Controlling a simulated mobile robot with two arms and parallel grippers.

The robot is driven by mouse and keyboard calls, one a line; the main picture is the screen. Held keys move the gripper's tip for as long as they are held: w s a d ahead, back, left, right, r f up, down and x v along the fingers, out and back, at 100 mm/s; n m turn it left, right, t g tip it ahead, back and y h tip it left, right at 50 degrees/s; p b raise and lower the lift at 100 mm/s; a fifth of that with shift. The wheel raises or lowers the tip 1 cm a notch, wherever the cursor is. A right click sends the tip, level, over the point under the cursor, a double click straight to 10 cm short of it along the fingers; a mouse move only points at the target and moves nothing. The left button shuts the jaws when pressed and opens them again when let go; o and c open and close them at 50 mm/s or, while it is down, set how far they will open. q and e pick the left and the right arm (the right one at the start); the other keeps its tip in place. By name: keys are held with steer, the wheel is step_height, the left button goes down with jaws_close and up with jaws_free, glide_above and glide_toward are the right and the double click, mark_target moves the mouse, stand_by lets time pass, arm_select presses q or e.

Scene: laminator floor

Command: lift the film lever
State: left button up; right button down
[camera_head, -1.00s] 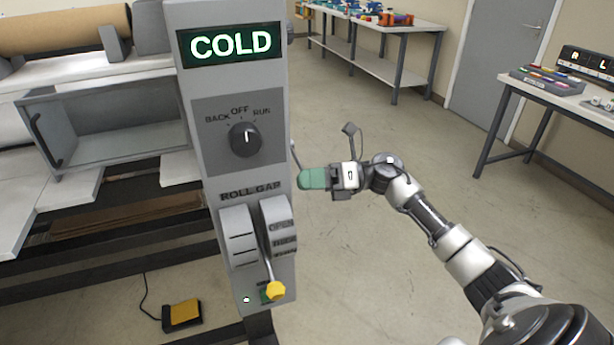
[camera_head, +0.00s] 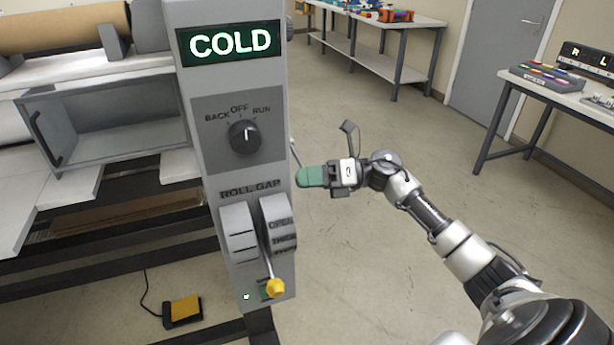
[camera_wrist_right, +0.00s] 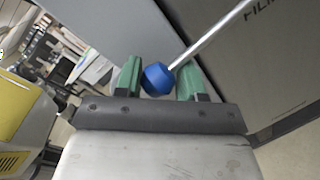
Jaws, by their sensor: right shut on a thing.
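The film lever is a thin metal rod (camera_wrist_right: 212,38) with a blue knob (camera_wrist_right: 158,79) at its end, seen in the right wrist view. My right gripper (camera_wrist_right: 160,82) is shut on the blue knob, with a green finger on each side of it. In the head view my right gripper (camera_head: 311,177) is at the right side of the grey control column (camera_head: 237,178). A short piece of the thin rod (camera_head: 295,154) shows there above the fingers; the knob is hidden. My left gripper is out of view.
The column bears a lit COLD display (camera_head: 230,43), a mode dial (camera_head: 245,137) and a ROLL GAP lever with a yellow knob (camera_head: 274,288). A yellow foot pedal (camera_head: 183,311) lies on the floor. Free floor extends right, towards side tables.

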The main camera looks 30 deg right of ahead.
mark_target(300, 162)
steer(key=r+m+p, duration=0.2)
steer(key=r+p, duration=0.1)
steer(key=w+r+m+p, duration=0.1)
steer(key=r+m+p, duration=0.1)
steer(key=r+p, duration=0.1)
steer(key=r+m+g+p, duration=0.1)
steer(key=r+m+p, duration=0.1)
steer(key=r+p, duration=0.1)
steer(key=shift+w+d+h, duration=0.3)
steer(key=shift+h, duration=0.1)
steer(key=shift+w+d+r+m+g+p, duration=0.15)
steer(key=shift+w+r+m+g+p, duration=0.1)
steer(key=shift+w+r+m+p, duration=0.55)
steer(key=shift+w+d+r+m+g+p, duration=0.1)
steer(key=shift+w+r+m+g+p, duration=0.25)
steer(key=shift+m+p, duration=0.7)
steer(key=shift+r, duration=0.15)
steer(key=c, duration=0.7)
jaws_free()
steer(key=shift+c, duration=0.2)
steer(key=shift+w, duration=0.15)
steer(key=shift+f, duration=0.3)
steer(key=shift+d, duration=0.1)
